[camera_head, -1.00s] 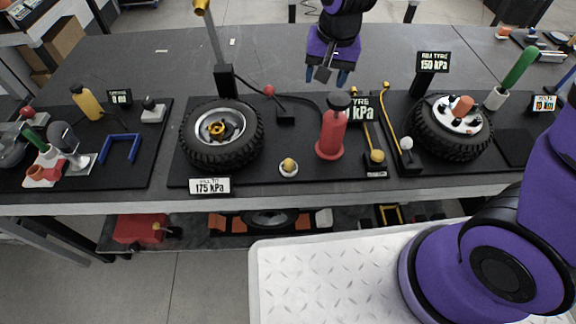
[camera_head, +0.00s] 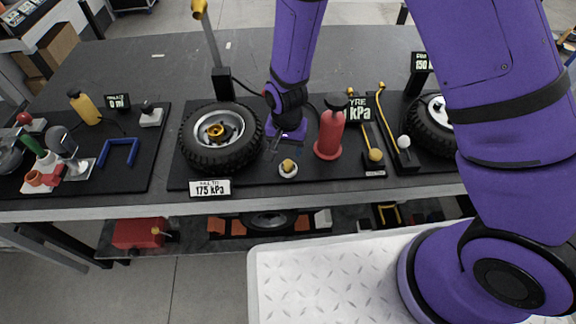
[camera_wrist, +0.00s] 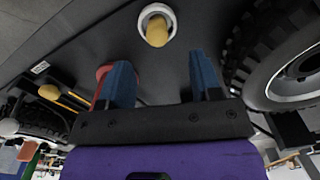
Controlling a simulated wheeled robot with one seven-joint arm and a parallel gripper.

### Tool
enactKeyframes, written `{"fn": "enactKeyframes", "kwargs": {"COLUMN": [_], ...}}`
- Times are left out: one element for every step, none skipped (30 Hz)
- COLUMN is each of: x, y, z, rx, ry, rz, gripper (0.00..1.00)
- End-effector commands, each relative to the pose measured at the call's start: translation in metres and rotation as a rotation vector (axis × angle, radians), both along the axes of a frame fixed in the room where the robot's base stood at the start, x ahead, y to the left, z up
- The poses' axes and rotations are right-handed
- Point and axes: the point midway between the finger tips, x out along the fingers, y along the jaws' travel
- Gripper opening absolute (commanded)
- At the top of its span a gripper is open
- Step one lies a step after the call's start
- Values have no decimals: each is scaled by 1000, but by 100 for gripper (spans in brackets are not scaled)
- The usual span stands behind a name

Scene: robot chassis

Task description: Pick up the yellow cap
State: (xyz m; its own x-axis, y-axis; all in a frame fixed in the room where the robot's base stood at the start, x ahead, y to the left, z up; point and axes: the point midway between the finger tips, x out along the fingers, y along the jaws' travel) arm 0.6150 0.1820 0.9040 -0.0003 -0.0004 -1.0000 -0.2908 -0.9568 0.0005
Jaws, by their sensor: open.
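The yellow cap (camera_head: 288,165) stands on a small round white base on the black mat, between the left tyre and the red bottle. It also shows in the wrist view (camera_wrist: 157,31), at the top middle, in its white ring. My gripper (camera_head: 286,150) is low over the mat, just behind the cap in the head view. In the wrist view, its two blue fingers (camera_wrist: 161,68) are spread apart with nothing between them. The cap lies beyond the fingertips, roughly in line with the gap. I see no contact.
A 175 kPa sign (camera_head: 209,188) is at the table's front edge. Yellow-tipped rods (camera_head: 367,136) lie farther right.

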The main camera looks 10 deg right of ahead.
Motion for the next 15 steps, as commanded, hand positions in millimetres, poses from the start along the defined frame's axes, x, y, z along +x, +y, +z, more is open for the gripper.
{"fn": "enactKeyframes", "kwargs": {"x": [0,0,0,0,0,0,0,0,0,0,0,-1,-1,-1,-1], "y": [-1,-1,-1,-1,-1,-1,-1,-1,-2,-2,-3,-3,-4,-4,-4], "z": [-6,-9,-11,-13,-14,-15,-16,-18,-21,-25,-28,-34,-38,-42,-47], "rx": [-1,-1,-1,0,0,0,0,-1,-2,-1,-1,-1,-2,-1,0], "ry": [2,2,1,0,0,0,0,1,2,2,2,2,4,3,2], "rz": [0,-1,-1,-1,-1,-1,-1,-1,-1,-2,-2,-2,-2,-2,-2], "gripper": [58,58,58,58,58,58,58,58,58,58,58,58,58,58,58]}}
